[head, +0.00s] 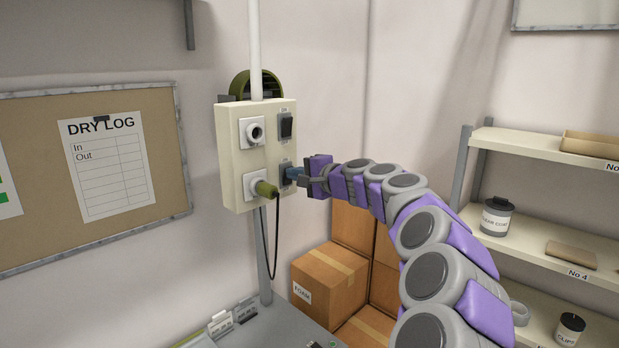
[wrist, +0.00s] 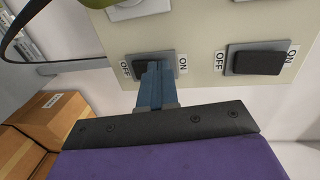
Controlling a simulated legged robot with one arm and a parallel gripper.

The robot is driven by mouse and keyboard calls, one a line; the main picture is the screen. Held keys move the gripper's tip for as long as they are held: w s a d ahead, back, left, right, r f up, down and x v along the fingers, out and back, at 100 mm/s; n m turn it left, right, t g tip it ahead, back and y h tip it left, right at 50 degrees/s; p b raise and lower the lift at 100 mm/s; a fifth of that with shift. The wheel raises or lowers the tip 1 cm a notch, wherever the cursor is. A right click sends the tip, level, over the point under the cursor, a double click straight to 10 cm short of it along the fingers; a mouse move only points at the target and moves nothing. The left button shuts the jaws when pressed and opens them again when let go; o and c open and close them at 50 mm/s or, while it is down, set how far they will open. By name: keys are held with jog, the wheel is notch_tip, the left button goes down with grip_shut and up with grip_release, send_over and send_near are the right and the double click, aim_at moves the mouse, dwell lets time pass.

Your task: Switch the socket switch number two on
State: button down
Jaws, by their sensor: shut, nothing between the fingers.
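A cream socket box (head: 230,155) hangs on the wall with two sockets and two dark rocker switches. The upper switch (head: 287,125) stands clear of my gripper and shows in the wrist view (wrist: 258,61) between OFF and ON labels. The lower switch (wrist: 142,66) has OFF at left and ON at right in that view. My gripper (head: 290,174) is shut and empty, its blue fingertips (wrist: 155,70) at the lower switch, covering part of it. They look in contact, but I cannot be sure. Switch numbers are not readable.
An olive plug (head: 265,188) with a black cable sits in the lower socket, just left of my gripper. The upper socket (head: 255,132) is empty. Cardboard boxes (head: 330,275) stand below, and shelves (head: 545,145) are at the right.

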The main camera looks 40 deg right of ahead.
jog(key=shift+w+d+r+g+p, duration=0.15)
jog(key=shift+w+g+p, duration=0.35)
jog(key=shift+p, duration=0.95)
